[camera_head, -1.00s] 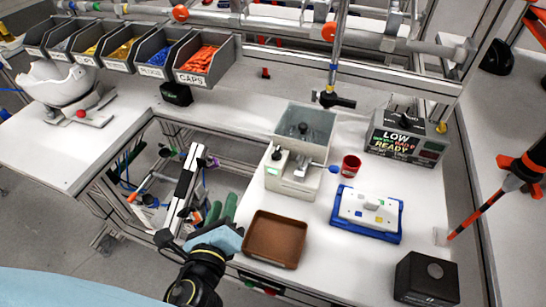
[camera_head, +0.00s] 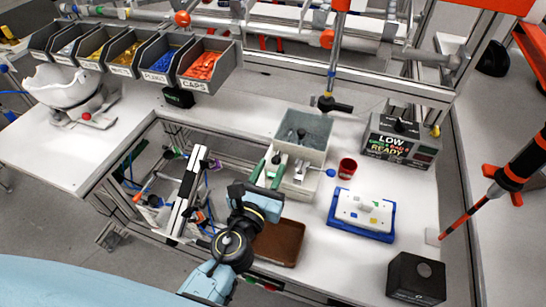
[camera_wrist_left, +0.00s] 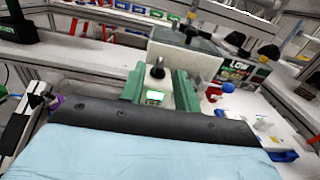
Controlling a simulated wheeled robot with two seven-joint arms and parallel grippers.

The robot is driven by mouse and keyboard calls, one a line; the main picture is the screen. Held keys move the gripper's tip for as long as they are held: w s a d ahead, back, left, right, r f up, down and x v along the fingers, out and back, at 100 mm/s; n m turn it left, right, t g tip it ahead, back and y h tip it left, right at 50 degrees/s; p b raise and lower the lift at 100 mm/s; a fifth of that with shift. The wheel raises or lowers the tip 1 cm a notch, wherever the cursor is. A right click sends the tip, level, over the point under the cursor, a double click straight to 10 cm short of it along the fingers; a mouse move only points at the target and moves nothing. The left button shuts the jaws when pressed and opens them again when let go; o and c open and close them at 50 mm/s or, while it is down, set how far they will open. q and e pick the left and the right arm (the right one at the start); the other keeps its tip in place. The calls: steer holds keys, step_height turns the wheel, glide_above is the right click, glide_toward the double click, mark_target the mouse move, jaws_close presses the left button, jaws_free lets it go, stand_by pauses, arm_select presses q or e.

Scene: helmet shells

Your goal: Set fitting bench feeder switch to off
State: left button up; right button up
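The bench feeder (camera_head: 300,184) is a pale box with a grey hopper (camera_head: 318,128) behind it. A black knob (camera_head: 277,158), seemingly its switch, stands at its front left. In the left wrist view this black knob (camera_wrist_left: 158,70) stands upright above a small lit green label (camera_wrist_left: 155,96), whose text I cannot read. My left gripper (camera_head: 267,173) has its green fingers apart, at the feeder's front left. In the left wrist view the open fingers (camera_wrist_left: 158,88) appear on either side of the knob; I cannot tell whether they touch it. My right gripper is not in view.
A brown tray (camera_head: 292,250) lies just right of my left wrist. A red cup (camera_head: 347,168), a blue tray (camera_head: 345,227) with a white part and a LOW/READY display box (camera_head: 385,150) stand to the right. Parts bins (camera_head: 190,82) hang at the back left.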

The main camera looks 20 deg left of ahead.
mark_target(276, 158)
arm_select(q)
steer(key=shift+w, duration=1.35)
steer(key=shift+c, duration=0.4)
jaws_close()
